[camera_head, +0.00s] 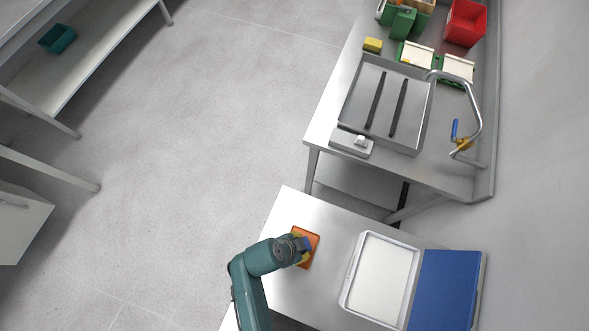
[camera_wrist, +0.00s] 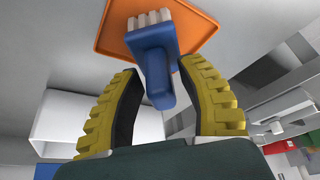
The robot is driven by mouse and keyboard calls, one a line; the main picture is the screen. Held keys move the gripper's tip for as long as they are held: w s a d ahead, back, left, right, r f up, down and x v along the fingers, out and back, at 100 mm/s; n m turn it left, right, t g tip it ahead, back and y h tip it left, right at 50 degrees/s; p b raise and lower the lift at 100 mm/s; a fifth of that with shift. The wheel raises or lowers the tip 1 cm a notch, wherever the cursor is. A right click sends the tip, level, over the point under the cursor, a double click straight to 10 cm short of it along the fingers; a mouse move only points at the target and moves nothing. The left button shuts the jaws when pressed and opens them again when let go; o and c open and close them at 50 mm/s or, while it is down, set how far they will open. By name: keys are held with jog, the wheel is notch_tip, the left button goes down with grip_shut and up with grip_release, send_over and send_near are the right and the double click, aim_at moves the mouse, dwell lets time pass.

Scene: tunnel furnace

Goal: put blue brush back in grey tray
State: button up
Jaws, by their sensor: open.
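The blue brush (camera_wrist: 155,72), with pale bristles, lies on an orange board or shallow tray (camera_wrist: 110,30) in the wrist view. My gripper (camera_wrist: 160,68) is open, with a yellow-and-black finger on each side of the brush handle. I cannot tell whether either finger touches it. In the head view my gripper (camera_head: 302,244) is over the orange piece (camera_head: 312,258) and mostly hides the brush. A light grey-white tray (camera_head: 352,280) lies to the right on the same table. A large grey metal tray (camera_head: 388,100) with two dark bars stands on the farther table.
A blue panel (camera_head: 445,290) lies right of the light tray. On the farther table are a tap (camera_head: 477,110) with a blue handle, a small grey device (camera_head: 351,143), a yellow sponge-like block (camera_head: 373,45) and a red bin (camera_head: 465,22). A gap separates the tables.

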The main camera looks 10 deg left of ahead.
jog(key=shift+r, duration=0.1)
jog(key=p+v, duration=0.1)
jog(key=v, duration=1.1)
jog(key=shift+w+r, duration=0.1)
jog(key=w+r+n+t+y, duration=0.25)
jog(key=w+r+t, duration=0.25)
jog(key=w+r, duration=0.6)
jog(key=w+r+n+t+y, duration=0.2)
jog(key=w+r+n+t, duration=0.15)
jog(key=w+r, duration=0.7)
jog(key=s+d+r+n+t, duration=0.1)
jog(key=s+d+r+t, duration=0.1)
jog(key=r, duration=0.8)
jog(key=s+d+r+n+t, duration=0.1)
jog(key=d+r+t, duration=0.4)
jog(key=r, duration=0.6)
jog(key=s+d+r+n+t+h, duration=0.1)
jog(key=s+d+r+n+t, duration=0.1)
jog(key=r, duration=0.9)
jog(key=shift+s+d+n+t, duration=0.35)
jog(key=shift+d+n+t, duration=0.15)
jog(key=shift+d+t, duration=0.5)
